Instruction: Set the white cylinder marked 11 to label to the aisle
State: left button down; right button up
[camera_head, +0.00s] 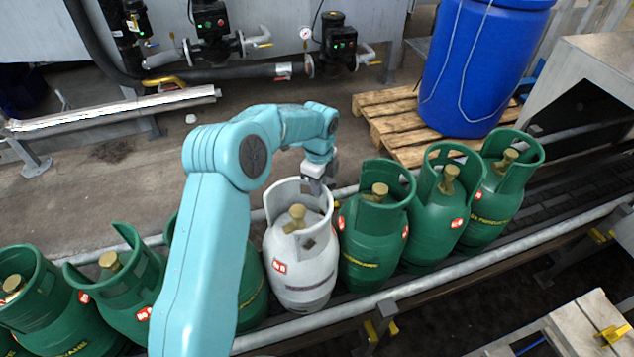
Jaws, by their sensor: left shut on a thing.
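The white cylinder (303,262) stands on the conveyor (420,283) in a row with several green cylinders. It has a tan valve and a red label on its front; I cannot read a number 11 on it. My left arm reaches over from the lower left. My left gripper (318,185) is at the back right of the white cylinder's collar and is shut on the collar rim. The fingertips are partly hidden by the collar. The cylinder looks upright. My right gripper is not in view.
A green cylinder (374,225) stands close on the right, and another (252,290) is close on the left, partly behind my arm. Metal rails run along the conveyor. A blue barrel (478,70) stands on a wooden pallet (405,135) behind.

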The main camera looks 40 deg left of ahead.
pick_arm(q)
jog(key=shift+s+f, duration=0.2)
jog(key=c, duration=1.2)
grip_release()
jog(key=shift+r, duration=0.15)
jog(key=shift+w, duration=0.1)
jog(key=shift+r, duration=0.35)
notch_tip(320, 180, up, 16)
jog(key=shift+f+p, duration=0.2)
jog(key=shift+p, duration=0.35)
